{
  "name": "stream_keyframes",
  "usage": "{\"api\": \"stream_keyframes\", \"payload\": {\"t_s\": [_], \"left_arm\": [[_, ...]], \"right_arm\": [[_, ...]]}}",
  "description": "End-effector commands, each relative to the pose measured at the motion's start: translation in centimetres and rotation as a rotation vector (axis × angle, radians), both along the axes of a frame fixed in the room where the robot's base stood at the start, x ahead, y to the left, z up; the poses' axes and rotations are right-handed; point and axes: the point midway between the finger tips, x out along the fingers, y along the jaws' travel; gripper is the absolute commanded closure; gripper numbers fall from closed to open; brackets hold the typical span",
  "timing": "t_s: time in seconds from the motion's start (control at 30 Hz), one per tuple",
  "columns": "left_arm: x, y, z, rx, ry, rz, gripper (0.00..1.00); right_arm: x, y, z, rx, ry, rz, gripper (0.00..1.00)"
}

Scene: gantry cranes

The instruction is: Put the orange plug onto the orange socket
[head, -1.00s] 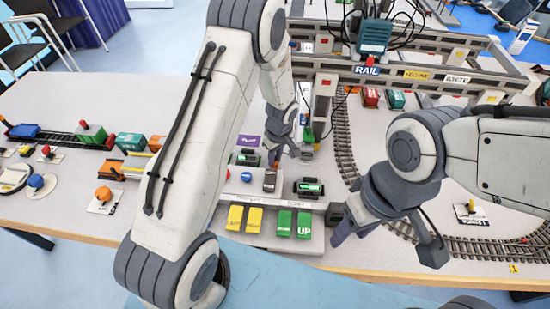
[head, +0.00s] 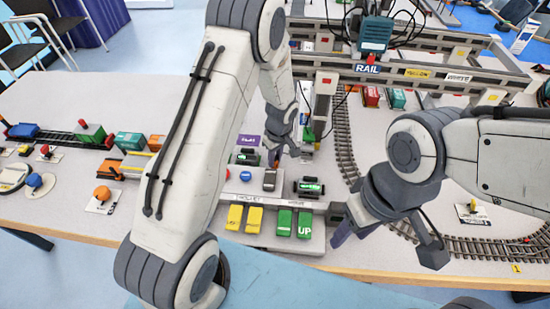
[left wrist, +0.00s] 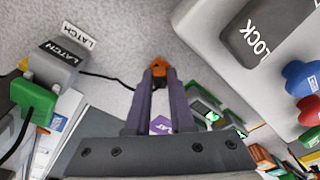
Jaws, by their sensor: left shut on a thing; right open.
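My left gripper (left wrist: 158,78) is shut on the orange plug (left wrist: 159,66), a small orange piece at the fingertips in the left wrist view. In the head view the left gripper (head: 276,155) hangs low over the back of the control panel, and the plug cannot be made out there. A pale grey surface lies behind the plug in the left wrist view. I cannot make out the orange socket for certain in either view. My right gripper (head: 343,233) is open and empty, at the panel's right front corner.
A grey LATCH box (left wrist: 55,65) with a green plug (left wrist: 32,103) is at left in the wrist view; a black cable runs from it towards the plug. A LOCK key (left wrist: 268,35) is at upper right. The gantry crane (head: 420,70) stands behind, curved track (head: 470,245) at right.

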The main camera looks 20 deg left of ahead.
Motion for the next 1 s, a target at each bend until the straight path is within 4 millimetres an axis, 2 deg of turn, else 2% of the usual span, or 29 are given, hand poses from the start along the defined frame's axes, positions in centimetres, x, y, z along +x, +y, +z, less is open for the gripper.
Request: {"api": "stream_keyframes", "payload": {"t_s": [1.0], "left_arm": [[0.01,0.0,-0.32,0.0,0.0,0.0,1.0]], "right_arm": [[0.0,0.0,-0.7,0.0,0.0,0.0,0.5]]}}
